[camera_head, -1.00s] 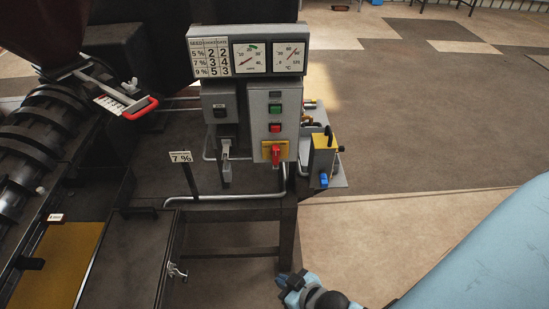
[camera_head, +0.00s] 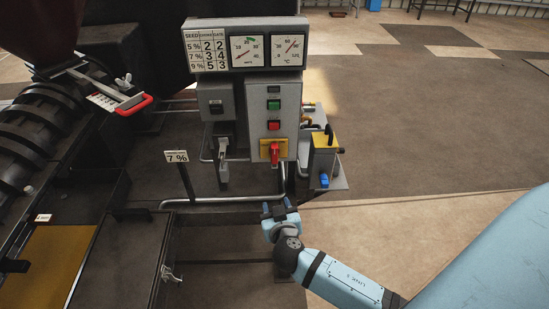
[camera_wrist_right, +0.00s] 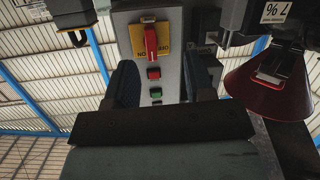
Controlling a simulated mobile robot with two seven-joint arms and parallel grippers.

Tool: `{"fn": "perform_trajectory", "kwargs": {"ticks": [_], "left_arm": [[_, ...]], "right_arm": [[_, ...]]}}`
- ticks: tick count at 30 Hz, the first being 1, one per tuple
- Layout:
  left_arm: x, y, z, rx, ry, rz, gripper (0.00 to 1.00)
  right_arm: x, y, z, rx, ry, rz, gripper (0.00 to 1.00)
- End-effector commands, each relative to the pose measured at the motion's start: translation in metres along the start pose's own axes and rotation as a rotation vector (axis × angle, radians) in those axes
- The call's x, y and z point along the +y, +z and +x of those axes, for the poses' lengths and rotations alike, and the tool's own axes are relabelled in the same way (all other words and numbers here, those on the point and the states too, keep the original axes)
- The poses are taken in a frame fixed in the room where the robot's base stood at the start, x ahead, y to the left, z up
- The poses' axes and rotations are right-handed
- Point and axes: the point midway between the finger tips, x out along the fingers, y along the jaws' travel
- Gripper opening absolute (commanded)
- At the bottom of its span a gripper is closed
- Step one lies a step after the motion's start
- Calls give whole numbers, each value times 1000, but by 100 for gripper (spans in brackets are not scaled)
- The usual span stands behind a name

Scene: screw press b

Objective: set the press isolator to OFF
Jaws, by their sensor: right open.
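The press isolator is a red handle (camera_head: 274,153) on a yellow plate (camera_head: 265,146), low on the front of a grey control box (camera_head: 274,103). The handle stands upright in the head view. In the right wrist view, which looks upside down, the red handle (camera_wrist_right: 151,42) is also vertical on its yellow plate (camera_wrist_right: 137,53), with lettering around it that is hard to read. My right gripper (camera_head: 281,205) is below the box, apart from the handle. Its open, empty fingers show in the wrist view (camera_wrist_right: 164,82), with the box between them in the picture. My left gripper is out of view.
Green (camera_head: 274,104) and red (camera_head: 273,126) buttons sit above the isolator. A grey switch box (camera_head: 217,101) stands to the left. A yellow unit (camera_head: 324,157) with a blue part stands to the right. A pipe (camera_head: 235,200) runs below. The floor at right is free.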

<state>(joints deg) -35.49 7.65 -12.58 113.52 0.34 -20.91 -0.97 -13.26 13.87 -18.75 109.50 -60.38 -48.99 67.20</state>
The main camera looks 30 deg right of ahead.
Motion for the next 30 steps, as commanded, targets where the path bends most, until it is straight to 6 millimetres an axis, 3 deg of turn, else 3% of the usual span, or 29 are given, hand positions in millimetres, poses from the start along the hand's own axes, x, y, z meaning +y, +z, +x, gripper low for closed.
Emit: {"fn": "perform_trajectory", "kwargs": {"ticks": [3,7,14,24,30], "left_arm": [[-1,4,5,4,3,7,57],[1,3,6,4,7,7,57],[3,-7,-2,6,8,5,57],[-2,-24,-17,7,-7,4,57],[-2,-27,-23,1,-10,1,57]], "right_arm": [[8,-34,16,150,92,78,49],[13,-53,20,232,132,125,49],[18,-66,44,246,138,132,49],[28,-82,113,243,136,131,49],[32,-86,141,242,136,132,49]]}}
